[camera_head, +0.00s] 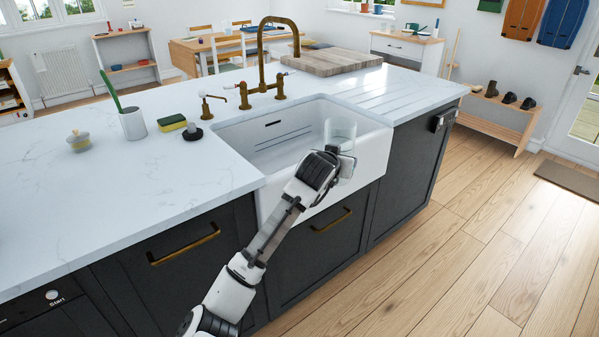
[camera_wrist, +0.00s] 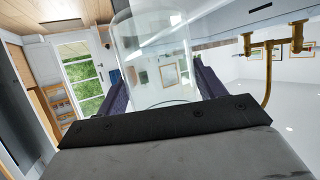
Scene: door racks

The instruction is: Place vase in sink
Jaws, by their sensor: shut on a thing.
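The vase (camera_head: 340,131) is clear glass and cylindrical. It is held at the front right of the white sink (camera_head: 372,155), level with or above its rim. In the wrist view the glass vase (camera_wrist: 155,55) stands between the two dark fingers. My gripper (camera_head: 345,160) is shut on the vase; its fingers (camera_wrist: 160,90) lie on either side of the glass. The sink basin is open and looks empty. The vase's lower end is partly hidden by my gripper, so I cannot tell its exact height over the basin.
A sponge (camera_head: 172,122), a dark stopper (camera_head: 192,134), a brush cup (camera_head: 133,123) and a lidded jar (camera_head: 78,141) sit left. A wooden board (camera_head: 331,60) lies behind right.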

